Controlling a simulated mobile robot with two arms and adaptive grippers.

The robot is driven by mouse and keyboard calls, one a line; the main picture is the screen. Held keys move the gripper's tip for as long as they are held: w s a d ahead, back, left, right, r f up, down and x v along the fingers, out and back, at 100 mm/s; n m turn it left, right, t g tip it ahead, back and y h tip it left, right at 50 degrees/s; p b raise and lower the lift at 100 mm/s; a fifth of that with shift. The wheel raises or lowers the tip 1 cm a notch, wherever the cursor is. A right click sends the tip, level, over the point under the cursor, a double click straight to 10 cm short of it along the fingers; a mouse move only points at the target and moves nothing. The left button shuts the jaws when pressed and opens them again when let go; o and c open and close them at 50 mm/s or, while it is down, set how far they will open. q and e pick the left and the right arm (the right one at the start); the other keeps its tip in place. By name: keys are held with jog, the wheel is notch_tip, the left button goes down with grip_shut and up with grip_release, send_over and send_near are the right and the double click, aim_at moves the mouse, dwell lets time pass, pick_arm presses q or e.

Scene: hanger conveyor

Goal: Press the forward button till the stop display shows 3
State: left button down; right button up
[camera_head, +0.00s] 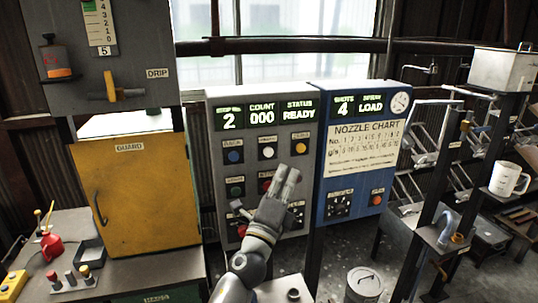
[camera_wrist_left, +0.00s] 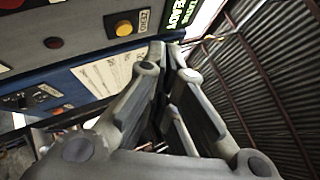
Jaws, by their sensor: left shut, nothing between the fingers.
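The grey control panel (camera_head: 218,128) has a stop display (camera_head: 229,118) showing 2, beside a count of 000 and the status READY. Its upper row has a blue button (camera_head: 233,156), a white button (camera_head: 267,152) and a yellow button (camera_head: 300,147). Below are a green button (camera_head: 236,190) and a red one (camera_head: 265,186); their small labels are hard to read. My left gripper (camera_head: 287,172) is shut and empty, fingers up, in front of the panel below the yellow button. The left wrist view shows the yellow button (camera_wrist_left: 124,28), labelled ZERO, left of the fingertips. My right gripper is out of view.
A blue panel (camera_head: 325,185) with a nozzle chart adjoins on the right. A yellow guard door (camera_head: 150,190) and a bench (camera_head: 200,275) stand left.

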aim_at(269, 152)
pick_arm(q)
jog(key=shift+w+a+b, duration=0.4)
jog(key=shift+w+b, duration=0.2)
jog(key=shift+w, duration=0.6)
jog(key=shift+w+a+b, duration=0.35)
jog(key=shift+w+b, duration=0.25)
jog(key=shift+w, duration=0.6)
jog(key=shift+w+a+b, duration=0.4)
jog(key=shift+w+b, duration=0.2)
jog(key=shift+w, duration=0.6)
jog(key=shift+w+f, duration=0.1)
jog(key=shift+w+a+b, duration=0.15)
jog(key=shift+w+b, duration=0.15)
jog(key=shift+b, duration=0.05)
